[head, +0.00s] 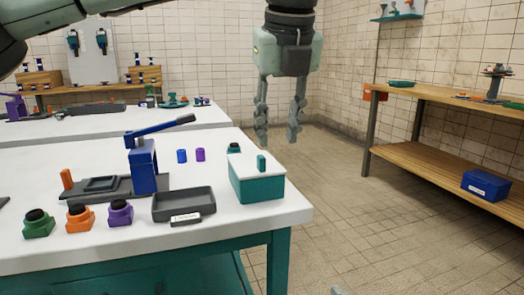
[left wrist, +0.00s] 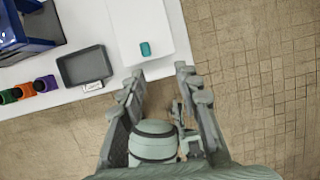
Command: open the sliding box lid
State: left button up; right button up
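The sliding-lid box is a teal box (head: 258,190) at the right end of the white table. Its white lid (head: 245,168) lies over the top and looks closed. A small teal knob (head: 262,163) stands on the lid. In the left wrist view the lid (left wrist: 150,20) and knob (left wrist: 145,48) show from above, just ahead of the fingers. My left gripper (head: 278,139) points down with fingers spread and nothing between them, apart from the box. It also shows in the left wrist view (left wrist: 160,76). My right gripper is not in view.
A dark grey tray (head: 184,204) sits left of the box. A blue lever press (head: 143,165) stands behind it, its handle raised. Green, orange and purple pots (head: 78,217) line the front. A wooden shelf (head: 445,96) is at the right. The floor between is clear.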

aim_at(262, 156)
pick_arm(q)
jog(key=shift+n+y, duration=0.3)
jog(key=shift+y, duration=0.1)
jog(key=w+a+f, duration=0.1)
jog(key=f, duration=0.1)
jog(key=w+f, duration=0.1)
jog(key=f, duration=0.1)
jog(key=w+a+f, duration=0.1)
jog(key=f, duration=0.1)
jog(key=shift+w+a, duration=0.2)
jog(key=shift+a, duration=0.1)
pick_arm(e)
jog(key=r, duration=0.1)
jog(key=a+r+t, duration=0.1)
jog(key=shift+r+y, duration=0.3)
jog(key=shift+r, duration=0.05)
pick_arm(q)
jog(key=shift+c, duration=0.4)
grip_shut()
